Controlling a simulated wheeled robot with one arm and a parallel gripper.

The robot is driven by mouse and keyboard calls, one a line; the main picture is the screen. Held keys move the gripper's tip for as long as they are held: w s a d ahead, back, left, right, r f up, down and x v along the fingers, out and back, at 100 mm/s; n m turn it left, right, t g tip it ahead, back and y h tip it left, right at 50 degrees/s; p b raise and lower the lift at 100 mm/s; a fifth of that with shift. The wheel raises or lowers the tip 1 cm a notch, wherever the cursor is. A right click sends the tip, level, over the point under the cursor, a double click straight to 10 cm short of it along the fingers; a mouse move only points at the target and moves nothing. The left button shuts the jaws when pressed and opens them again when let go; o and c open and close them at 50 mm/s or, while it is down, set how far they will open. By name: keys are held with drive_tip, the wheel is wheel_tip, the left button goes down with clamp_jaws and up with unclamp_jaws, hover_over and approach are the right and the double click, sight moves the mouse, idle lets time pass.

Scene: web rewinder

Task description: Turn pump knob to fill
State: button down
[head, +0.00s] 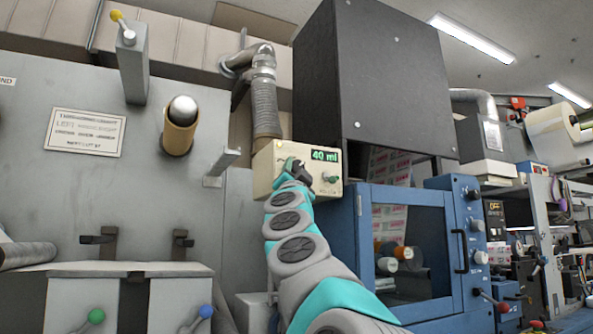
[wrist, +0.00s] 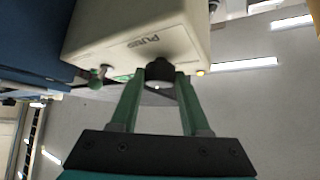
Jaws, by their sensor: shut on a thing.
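The pump is a cream box (head: 263,172) on the machine front, with a green display (head: 324,156) reading "40 ml". It also shows in the wrist view (wrist: 185,28), with a label that seems to read PUMP upside down. My gripper (wrist: 160,80) is shut on a black knob (wrist: 159,68) on the box, one green finger on each side. In the head view my arm reaches up to the box, and my gripper (head: 297,168) hides most of the knob. Which way the knob points cannot be told. A small green-tipped control (head: 331,180) sits right of my gripper.
A grey hose (head: 264,108) rises above the pump box. A blue cabinet with a window (head: 405,240) stands close on the right of my arm, under a large black box (head: 375,75). A grey panel (head: 60,185) with protruding levers and a roller fills the left.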

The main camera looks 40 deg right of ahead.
drive_tip(key=shift+c, duration=1.9)
unclamp_jaws()
drive_tip(key=shift+f, duration=0.1)
drive_tip(key=b+v, duration=0.2)
drive_tip(key=v, duration=0.5)
drive_tip(key=shift+s+a+f, duration=0.2)
drive_tip(key=shift+s, duration=0.05)
